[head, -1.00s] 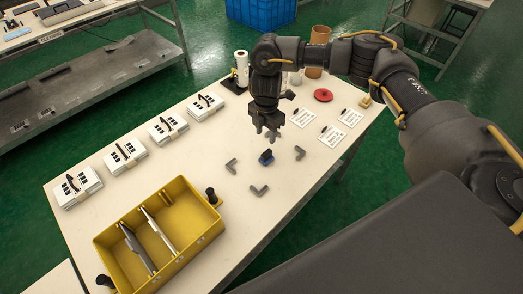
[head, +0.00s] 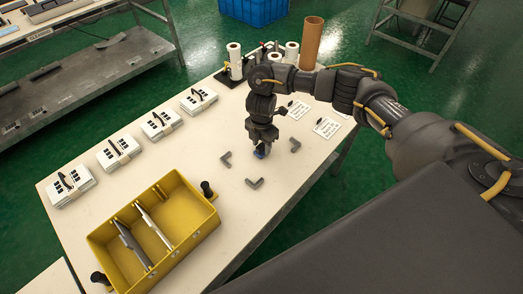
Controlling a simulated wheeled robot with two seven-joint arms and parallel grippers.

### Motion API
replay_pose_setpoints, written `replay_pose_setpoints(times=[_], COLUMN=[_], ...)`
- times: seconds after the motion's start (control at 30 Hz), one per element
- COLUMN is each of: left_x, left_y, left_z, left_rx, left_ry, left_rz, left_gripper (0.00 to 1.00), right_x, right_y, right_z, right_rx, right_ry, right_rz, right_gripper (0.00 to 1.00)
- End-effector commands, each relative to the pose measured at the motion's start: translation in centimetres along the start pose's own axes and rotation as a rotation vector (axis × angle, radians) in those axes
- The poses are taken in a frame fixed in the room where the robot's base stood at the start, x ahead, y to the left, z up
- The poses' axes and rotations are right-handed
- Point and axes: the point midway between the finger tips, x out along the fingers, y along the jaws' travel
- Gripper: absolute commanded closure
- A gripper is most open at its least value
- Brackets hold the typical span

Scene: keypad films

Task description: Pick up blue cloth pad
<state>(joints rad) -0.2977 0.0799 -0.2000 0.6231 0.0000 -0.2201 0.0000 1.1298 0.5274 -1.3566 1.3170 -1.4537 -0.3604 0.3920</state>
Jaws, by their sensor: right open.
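The blue cloth pad (head: 260,153) is a small dark blue block on the white table, among several grey L-shaped corner pieces. My right gripper (head: 262,146) points down right over the pad, and its fingers hide most of it. The gripper is open. I cannot tell whether its fingers touch the pad. My left gripper is not in view.
A yellow bin (head: 182,222) with grey and white flat pieces stands at the front left. Stacks of white keypads (head: 118,152) line the left edge. Grey corner pieces (head: 254,183) lie around the pad. White rolls (head: 235,60) and a brown tube (head: 311,42) stand at the back.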

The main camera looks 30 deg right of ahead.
Motion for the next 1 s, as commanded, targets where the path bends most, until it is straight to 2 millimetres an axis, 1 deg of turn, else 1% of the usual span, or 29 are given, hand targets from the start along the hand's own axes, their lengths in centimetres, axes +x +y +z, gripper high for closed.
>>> replay_pose_setpoints(times=[0.03, 0.1, 0.3, 0.33, 0.5, 0.57, 0.83, 1.0], left_x=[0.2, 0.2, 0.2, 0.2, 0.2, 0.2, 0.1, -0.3], left_y=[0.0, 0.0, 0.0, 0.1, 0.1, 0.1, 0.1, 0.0], left_z=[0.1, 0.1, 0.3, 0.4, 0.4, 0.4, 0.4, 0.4], left_rx=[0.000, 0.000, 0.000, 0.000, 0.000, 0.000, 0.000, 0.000], left_ry=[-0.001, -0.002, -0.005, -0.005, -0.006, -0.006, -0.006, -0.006], left_rz=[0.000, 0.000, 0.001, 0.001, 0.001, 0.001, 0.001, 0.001], left_gripper=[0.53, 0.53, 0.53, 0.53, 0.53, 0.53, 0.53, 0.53], right_x=[0.6, 0.8, 0.8, 0.8, 0.8, 0.8, 0.6, -0.7], right_y=[0.0, 0.0, 0.0, 0.0, 0.0, 0.0, 0.0, 0.1], right_z=[-0.1, -0.1, 0.0, 0.0, 0.0, 0.0, 0.0, 0.1], right_rx=[0.001, 0.000, -0.001, -0.001, -0.001, 0.000, 0.000, -0.001], right_ry=[0.002, 0.000, 0.000, 0.000, 0.000, 0.000, 0.000, -0.001], right_rz=[-0.001, -0.001, 0.000, 0.000, 0.000, 0.000, 0.001, 0.004], right_gripper=[0.56, 0.56, 0.56, 0.58, 0.80, 0.87, 0.87, 0.87])
